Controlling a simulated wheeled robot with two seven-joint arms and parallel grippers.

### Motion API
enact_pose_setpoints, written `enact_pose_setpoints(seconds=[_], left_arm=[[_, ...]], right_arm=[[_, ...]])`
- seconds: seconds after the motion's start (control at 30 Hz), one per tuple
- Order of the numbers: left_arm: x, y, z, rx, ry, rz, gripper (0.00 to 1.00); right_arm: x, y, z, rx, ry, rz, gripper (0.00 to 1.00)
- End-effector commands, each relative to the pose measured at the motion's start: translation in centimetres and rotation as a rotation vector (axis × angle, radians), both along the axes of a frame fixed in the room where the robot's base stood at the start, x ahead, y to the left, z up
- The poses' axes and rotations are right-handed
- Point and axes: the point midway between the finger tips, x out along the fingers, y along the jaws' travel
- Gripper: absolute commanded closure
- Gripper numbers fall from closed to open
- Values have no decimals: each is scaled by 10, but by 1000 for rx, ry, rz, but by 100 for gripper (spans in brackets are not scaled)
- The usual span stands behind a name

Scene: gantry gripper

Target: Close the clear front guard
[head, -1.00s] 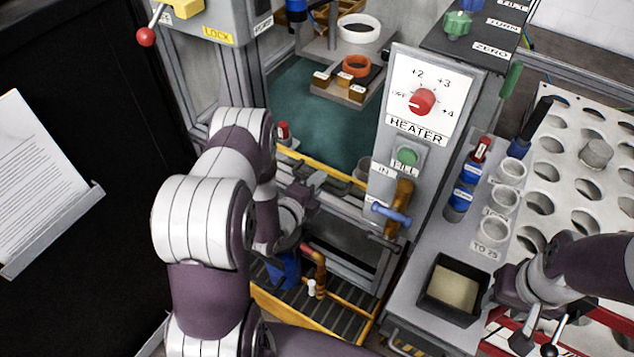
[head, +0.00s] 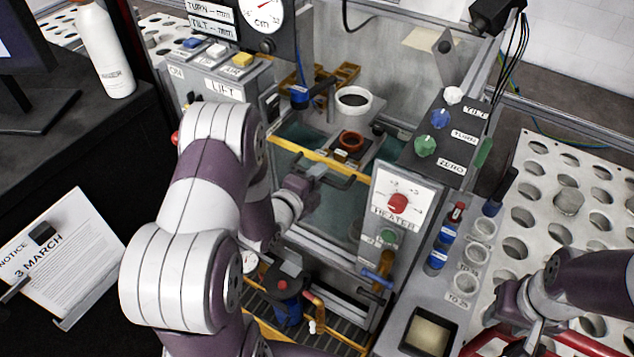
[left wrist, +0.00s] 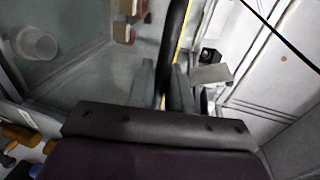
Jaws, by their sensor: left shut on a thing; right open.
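The clear front guard has a yellow top edge (head: 318,164) that runs across the front of the machine bay, at about the height of the heater dial. Below the edge, the pane is hard to make out. A dark handle bar (head: 343,184) sits just under the yellow edge. My left gripper (head: 316,172) is shut on the handle bar. In the left wrist view the dark bar (left wrist: 177,45) runs down between the fingers of the gripper (left wrist: 163,82). My right gripper (head: 528,343) is open and empty at the lower right, partly cut off.
The heater panel (head: 404,196) stands right of the guard, with a blue-handled tap (head: 376,278) below. Inside the bay are an orange ring (head: 352,139) and a white ring (head: 354,100). A perforated white rack (head: 545,190) lies at right. The LIFT button box (head: 225,88) stands at left.

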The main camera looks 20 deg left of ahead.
Motion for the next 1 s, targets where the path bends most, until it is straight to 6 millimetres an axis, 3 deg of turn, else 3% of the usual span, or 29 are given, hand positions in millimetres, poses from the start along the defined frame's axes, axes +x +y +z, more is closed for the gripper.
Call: enact_pose_setpoints(seconds=[0.03,0.2,0.73,0.77,0.8,1.0], left_arm=[[0,0,15,1,-2,0,100],[0,0,31,0,-2,0,100],[2,1,40,1,-9,1,100],[2,1,40,1,-10,1,71],[2,1,40,1,-10,1,66],[1,0,38,1,-4,1,66]], right_arm=[[0,0,11,0,0,0,57],[0,0,20,0,0,0,57],[0,0,23,0,0,0,57],[0,0,23,0,0,0,57],[0,0,23,0,0,0,57],[0,0,23,0,0,0,57]])
